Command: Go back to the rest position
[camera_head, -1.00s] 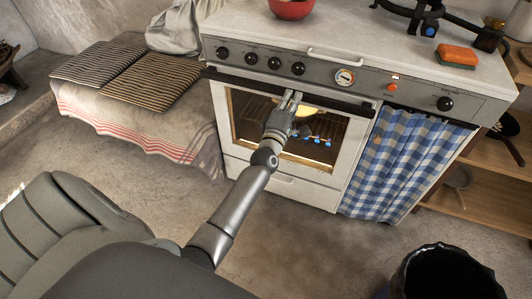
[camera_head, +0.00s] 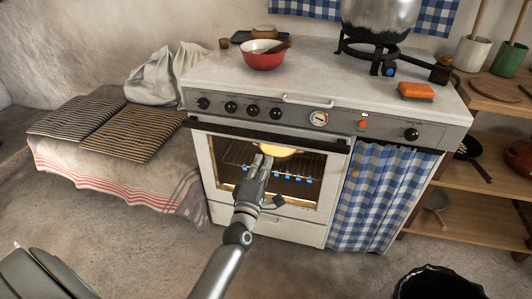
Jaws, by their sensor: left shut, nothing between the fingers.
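My left gripper (camera_head: 263,163) is shut and empty. It is in front of the glass of the white oven (camera_head: 306,228), below its dark handle bar (camera_head: 268,135). I cannot tell whether it touches the door. The oven door looks closed. Inside, a round yellowish thing (camera_head: 282,151) sits on the rack, partly hidden by the gripper, with small blue flames below. My right gripper is not in the picture.
A red bowl (camera_head: 262,59), an orange sponge (camera_head: 416,90) and a metal pot (camera_head: 380,18) on a burner stand on top. A cloth-covered bench (camera_head: 130,182) is at left, a black bin (camera_head: 437,282) at lower right. Floor between them is mostly clear.

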